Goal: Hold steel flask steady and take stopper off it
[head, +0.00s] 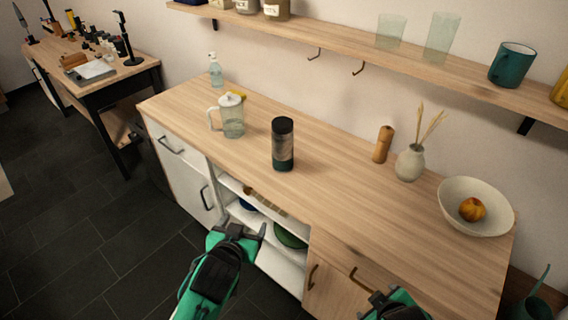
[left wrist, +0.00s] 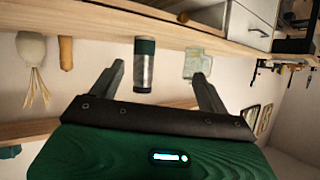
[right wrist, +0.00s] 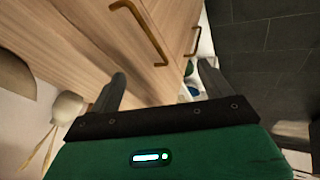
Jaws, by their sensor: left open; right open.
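The steel flask (head: 283,146) stands upright on the wooden counter, with a steel middle, a dark green lower part and a dark top that looks like the stopper (head: 283,125). In the left wrist view the flask (left wrist: 144,68) appears upside down, beyond and between the fingers. My left gripper (head: 247,232) is open and empty, in front of the counter and short of the flask. My right gripper (head: 380,297) is low at the front right, partly cut off by the picture's edge. In the right wrist view its fingers (right wrist: 163,82) are open and empty, facing the cabinet front.
A glass pitcher (head: 232,118) stands left of the flask, with a soap bottle (head: 216,72) behind. A pepper mill (head: 382,145), a vase (head: 409,163) and a bowl (head: 452,202) with a fruit stand to the right. A wall shelf (head: 370,56) hangs above. Counter around the flask is clear.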

